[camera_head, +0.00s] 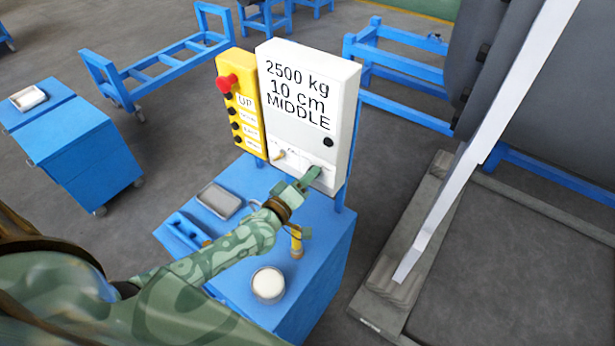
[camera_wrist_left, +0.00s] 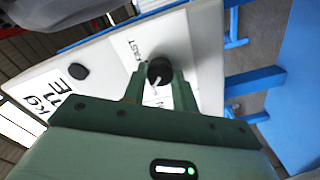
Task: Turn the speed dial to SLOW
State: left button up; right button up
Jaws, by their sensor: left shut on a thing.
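The white control box (camera_head: 346,85) stands on a blue cart. Its face reads "2500 kg", "10 cm" and "MIDDLE". In the left wrist view, the fingers of my left gripper (camera_wrist_left: 159,88) are shut on the round black speed dial (camera_wrist_left: 160,68), one on each side. A pale pointer mark shows on the dial. The word FAST (camera_wrist_left: 135,50) is printed beside it; I cannot read any SLOW label. My right gripper is not in view.
A yellow button panel (camera_head: 241,105) with a red knob (camera_head: 227,82) adjoins the box on its left. The blue cart top (camera_head: 325,232) holds a grey tray (camera_head: 218,200), a white-filled jar (camera_head: 268,284) and a yellow tool (camera_head: 296,243). A large grey structure stands at right.

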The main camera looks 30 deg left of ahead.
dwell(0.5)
pick_arm(q)
jog(key=o, duration=1)
jog(key=s, duration=0.5)
jog(key=s+a, duration=0.1)
jog(key=s, duration=0.4)
jog(key=s+a, duration=0.1)
jog(key=s, duration=0.5)
jog(key=shift+a+b, duration=0.2)
jog(key=shift+b, duration=0.1)
